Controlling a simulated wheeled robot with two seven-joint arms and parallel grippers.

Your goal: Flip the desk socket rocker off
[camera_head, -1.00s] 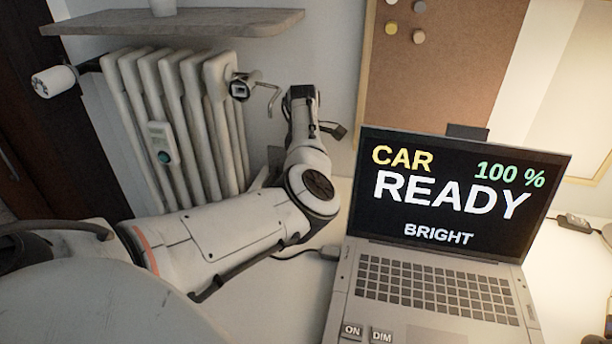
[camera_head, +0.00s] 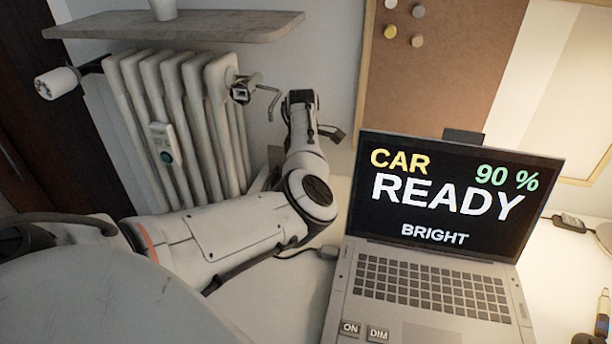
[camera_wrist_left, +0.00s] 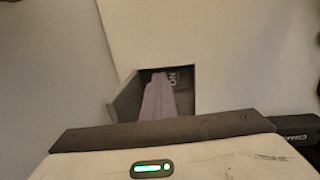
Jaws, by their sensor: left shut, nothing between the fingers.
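The desk socket (camera_wrist_left: 184,95) shows in the left wrist view as a dark grey box with "ON" lettering near its top. My left gripper (camera_wrist_left: 158,78) is shut and empty there, its pinkish fingers in front of the socket face. The fingers cover most of that face, so the rocker cannot be made out, and I cannot tell whether they touch it. My right gripper is in neither view.
An open laptop (camera_head: 430,270) stands right of my left arm; its screen reads "CAR READY 90 % BRIGHT". A radiator (camera_head: 185,125) with a valve is behind my arm on the left, below a wall shelf (camera_head: 175,27). A cable runs to the laptop's left side.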

